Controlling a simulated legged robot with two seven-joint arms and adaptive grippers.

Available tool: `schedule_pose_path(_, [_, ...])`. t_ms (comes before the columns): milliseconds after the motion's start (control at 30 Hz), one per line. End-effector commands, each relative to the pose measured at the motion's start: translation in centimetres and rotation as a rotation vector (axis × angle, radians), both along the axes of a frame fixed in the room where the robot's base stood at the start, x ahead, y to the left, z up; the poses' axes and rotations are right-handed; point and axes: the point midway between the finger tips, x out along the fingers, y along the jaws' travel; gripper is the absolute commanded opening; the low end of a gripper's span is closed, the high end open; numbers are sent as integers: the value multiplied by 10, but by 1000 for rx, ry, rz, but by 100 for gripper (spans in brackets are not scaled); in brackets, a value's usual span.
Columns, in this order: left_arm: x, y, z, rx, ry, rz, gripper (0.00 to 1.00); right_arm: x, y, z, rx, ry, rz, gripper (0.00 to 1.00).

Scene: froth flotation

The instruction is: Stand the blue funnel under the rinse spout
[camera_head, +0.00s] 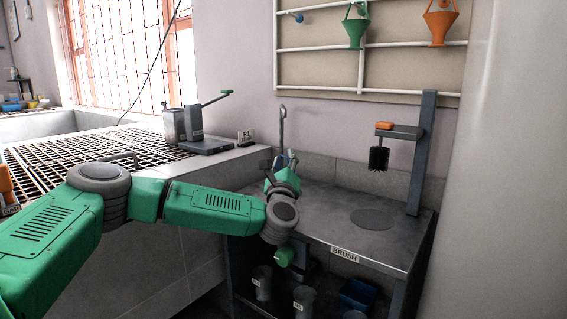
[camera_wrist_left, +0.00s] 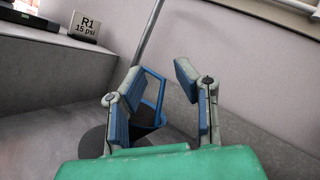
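The blue funnel shows in the left wrist view (camera_wrist_left: 154,88) as a blue frame and a darker blue body, partly hidden behind a finger. It appears upright on a dark round patch (camera_wrist_left: 95,143), beside the spout's pipe. In the head view, a bit of blue (camera_head: 281,161) shows by my fingers at the base of the rinse spout (camera_head: 282,118). My left gripper (camera_head: 284,170) is at the back left of the bench. Its fingers (camera_wrist_left: 160,85) are spread, with a clear gap between them; the funnel is just beyond, nearer the left finger. My right gripper is not in view.
A green funnel (camera_head: 355,32) and an orange funnel (camera_head: 440,24) hang on the wall rack. A black brush (camera_head: 379,158) hangs from a post at the bench's right. The middle of the metal bench (camera_head: 325,210) is clear. Grey containers (camera_head: 303,300) stand below.

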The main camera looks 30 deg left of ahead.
Motion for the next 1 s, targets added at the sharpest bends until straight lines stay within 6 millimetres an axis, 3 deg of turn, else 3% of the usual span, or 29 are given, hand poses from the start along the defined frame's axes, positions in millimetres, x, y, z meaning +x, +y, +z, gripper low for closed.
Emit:
schedule_pose_path(133, [-2,-1,0,-1,0,-1,27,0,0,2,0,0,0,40])
schedule_pose_path(267, [-16,-6,-7,-3,3,-2,27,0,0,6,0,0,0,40])
schedule_pose_path(400, [-42,-21,-18,-4,3,-5,27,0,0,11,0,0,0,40])
schedule_pose_path(700, [-106,-57,-17,-3,1,-4,27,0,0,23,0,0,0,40])
schedule_pose_path(1000, [-142,-76,-18,-4,1,-2,27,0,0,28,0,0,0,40])
